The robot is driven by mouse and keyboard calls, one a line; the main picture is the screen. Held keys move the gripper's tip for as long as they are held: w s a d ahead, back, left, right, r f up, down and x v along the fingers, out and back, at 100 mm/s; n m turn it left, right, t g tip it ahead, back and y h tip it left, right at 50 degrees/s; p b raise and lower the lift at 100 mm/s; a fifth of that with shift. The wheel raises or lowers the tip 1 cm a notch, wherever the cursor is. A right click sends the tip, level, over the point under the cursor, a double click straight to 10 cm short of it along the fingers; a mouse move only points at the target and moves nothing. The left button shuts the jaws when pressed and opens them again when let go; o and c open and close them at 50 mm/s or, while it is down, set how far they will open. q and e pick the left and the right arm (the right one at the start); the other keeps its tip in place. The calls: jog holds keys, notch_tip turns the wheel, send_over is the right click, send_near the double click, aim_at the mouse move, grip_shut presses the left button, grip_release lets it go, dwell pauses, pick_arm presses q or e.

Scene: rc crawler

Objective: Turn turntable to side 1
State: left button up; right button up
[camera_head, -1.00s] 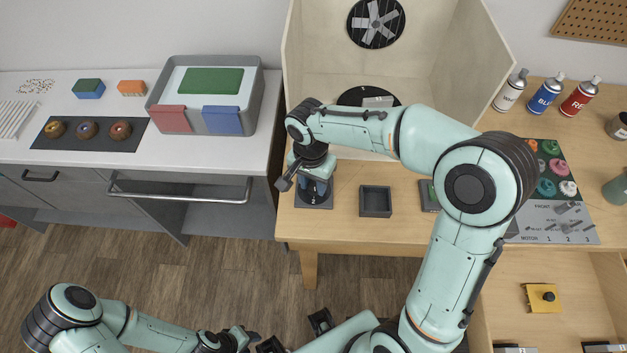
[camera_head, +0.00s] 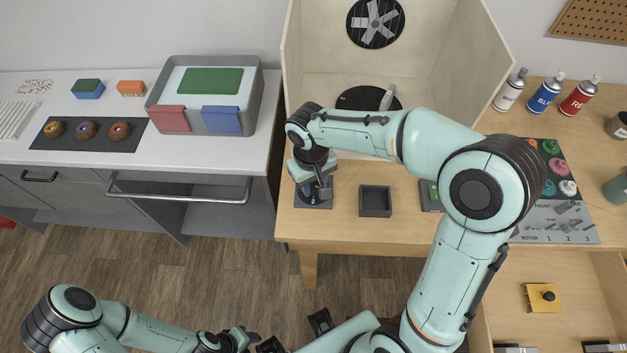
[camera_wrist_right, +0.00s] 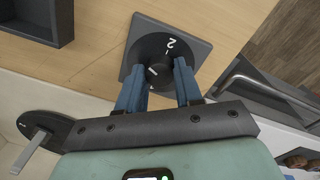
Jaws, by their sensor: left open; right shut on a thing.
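The dark turntable (camera_head: 357,98) lies on the floor of the open booth. A light upright piece (camera_head: 387,97) stands on it and looks narrow from my head; both also show at the lower left of the right wrist view, the turntable (camera_wrist_right: 60,124) and the piece (camera_wrist_right: 32,148). A dark round knob (camera_wrist_right: 154,52) sits on a square grey plate (camera_wrist_right: 197,50) marked with a white 2. My right gripper (camera_head: 322,187) is shut on the knob, with its blue fingers (camera_wrist_right: 160,78) on either side. My left gripper (camera_head: 259,341) is open, low over the floor area.
An empty dark square tray (camera_head: 375,202) lies right of the knob plate. The booth's walls (camera_head: 470,70) rise behind. Spray cans (camera_head: 545,93) and a dark panel with coloured pieces and switches (camera_head: 560,215) are further right. A white counter (camera_head: 215,155) stands left.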

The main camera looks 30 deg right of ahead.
jog(key=n, duration=0.6)
jog(key=shift+n+p, duration=0.3)
jog(key=n+p, duration=0.1)
jog(key=n, duration=0.4)
jog(key=shift+d+t, duration=0.1)
jog(key=shift+t, duration=0.2)
jog(key=n+p, duration=0.1)
jog(key=n, duration=0.4)
jog(key=shift+r+n+y, duration=0.1)
jog(key=shift+n+y, duration=0.2)
jog(key=shift+n, duration=0.1)
pick_arm(q)
jog(key=w+r+p, duration=0.2)
jog(key=w+r, duration=0.2)
jog(key=r, duration=0.2)
jog(key=shift+w+t, duration=0.3)
jog(key=shift+w, duration=0.05)
pick_arm(e)
jog(key=n, duration=0.5)
pick_arm(q)
jog(key=shift+r, duration=0.1)
pick_arm(e)
jog(key=shift+n, duration=0.4)
jog(key=o, duration=1)
